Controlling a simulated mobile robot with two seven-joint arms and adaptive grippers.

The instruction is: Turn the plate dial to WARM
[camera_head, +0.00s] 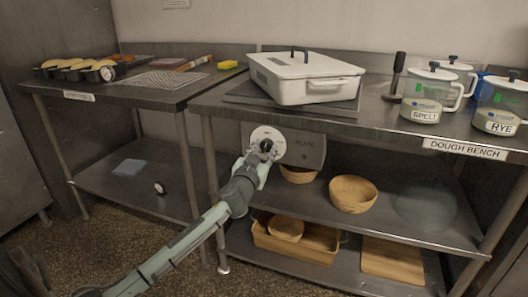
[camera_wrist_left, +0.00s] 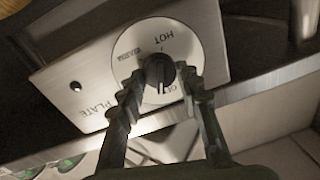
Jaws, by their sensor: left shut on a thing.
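The plate dial (camera_head: 267,143) is a black knob on a round white disc, on the metal PLATE panel (camera_head: 308,150) under the bench's front edge. In the left wrist view the knob (camera_wrist_left: 160,70) sits between my fingers, with HOT and OFF lettering on the disc (camera_wrist_left: 146,46) around it. A small white mark on the knob lies near OFF; I cannot tell the exact setting. My left gripper (camera_head: 264,155) is shut on the knob, also in the wrist view (camera_wrist_left: 160,77). My right gripper is out of view.
A white lidded box (camera_head: 305,78) stands on a dark plate (camera_head: 240,97) above the panel. Jars labelled SPELT (camera_head: 425,94) and RYE (camera_head: 499,104) stand at the right. A bread tray (camera_head: 78,70) is on the left table.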

